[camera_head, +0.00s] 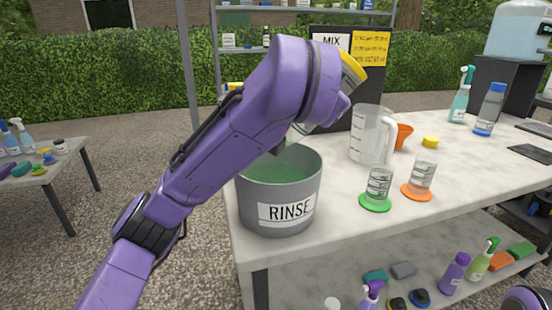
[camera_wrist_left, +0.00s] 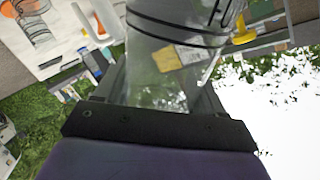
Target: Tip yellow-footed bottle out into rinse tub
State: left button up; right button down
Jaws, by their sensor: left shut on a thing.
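The yellow-footed bottle, a clear cylinder with dark ring marks, is steeply tipped, its yellow foot (camera_head: 353,70) up at right and its clear body (camera_head: 318,119) slanting down-left toward the rinse tub. The grey rinse tub (camera_head: 279,205), labelled RINSE, stands at the table's front left corner and holds green liquid. My left arm crosses in front of the bottle and hides its middle. In the left wrist view, my left gripper (camera_wrist_left: 162,88) is shut on the bottle's clear body (camera_wrist_left: 160,60). I cannot tell whether liquid is pouring. My right gripper is out of view.
A clear measuring jug (camera_head: 370,135), a green-footed cylinder (camera_head: 377,190) and an orange-footed cylinder (camera_head: 421,181) stand right of the tub. An orange funnel (camera_head: 402,135) is behind them. A dark MIX board (camera_head: 372,85) stands behind. The table's front right is clear.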

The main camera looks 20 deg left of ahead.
pick_arm(q)
jog(key=d+m+p, duration=0.1)
jog(key=p, duration=0.2)
jog(key=y+p, duration=0.1)
jog(key=p, duration=0.3)
jog(key=shift+w+d+r+m+g, duration=0.3)
jog(key=shift+w+d+m+g, duration=0.05)
jog(key=shift+w+m+g, duration=0.05)
notch_tip(320, 180, down, 9)
jog(key=d+m+g+y+p, duration=0.2)
jog(key=m+y+p, duration=1.1)
jog(key=p, duration=0.8)
jog(key=r+m+p, duration=0.2)
jog(key=r+p, duration=0.1)
jog(key=r+m+t+h+p, duration=0.1)
jog(key=r+m, duration=0.1)
jog(key=shift+w+a, duration=0.3)
